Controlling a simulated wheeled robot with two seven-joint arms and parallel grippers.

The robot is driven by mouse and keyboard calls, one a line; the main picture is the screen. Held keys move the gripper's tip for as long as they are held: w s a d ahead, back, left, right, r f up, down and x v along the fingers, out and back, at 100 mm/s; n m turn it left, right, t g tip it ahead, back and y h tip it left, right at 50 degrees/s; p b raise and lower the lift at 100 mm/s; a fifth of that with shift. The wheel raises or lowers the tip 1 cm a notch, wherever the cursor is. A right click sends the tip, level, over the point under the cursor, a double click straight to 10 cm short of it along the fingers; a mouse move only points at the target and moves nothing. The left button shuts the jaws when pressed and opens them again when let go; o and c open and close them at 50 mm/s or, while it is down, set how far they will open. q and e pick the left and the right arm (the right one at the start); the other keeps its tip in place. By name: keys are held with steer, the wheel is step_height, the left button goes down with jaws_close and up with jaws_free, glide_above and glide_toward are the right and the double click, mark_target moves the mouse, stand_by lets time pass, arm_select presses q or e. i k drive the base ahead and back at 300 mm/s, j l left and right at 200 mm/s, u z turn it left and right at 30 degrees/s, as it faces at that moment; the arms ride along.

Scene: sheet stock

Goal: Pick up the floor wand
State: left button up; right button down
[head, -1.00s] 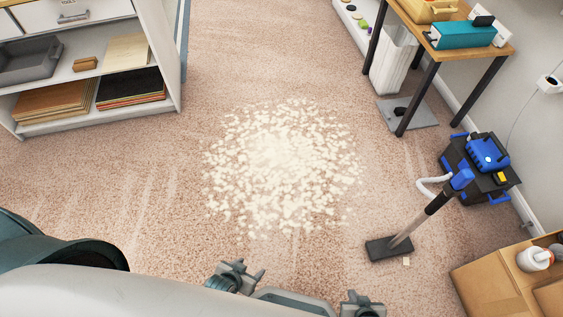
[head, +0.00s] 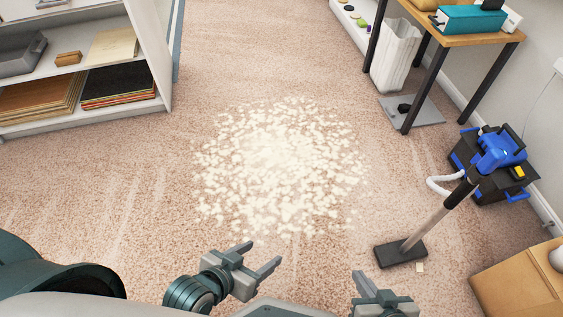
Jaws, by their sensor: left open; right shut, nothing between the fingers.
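The floor wand (head: 427,229) stands tilted at the right, its dark flat head (head: 401,252) on the carpet. My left gripper (head: 262,262) is open and empty at the bottom middle, over the carpet. My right gripper (head: 385,287) shows at the bottom edge, left of and nearer than the wand's head, apart from it. It holds nothing, and its lower part is cut off by the frame.
Pale flakes (head: 279,168) cover the middle carpet. A cardboard box (head: 520,282) stands at bottom right. A table (head: 463,40) with a white bin (head: 397,55) beneath stands at upper right. A shelf unit (head: 150,55) stands at upper left. Open carpet lies around the flakes.

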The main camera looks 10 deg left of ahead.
mark_target(406, 250)
steer(key=z, duration=1.05)
steer(key=i+l+z, duration=0.2)
steer(key=z, duration=0.2)
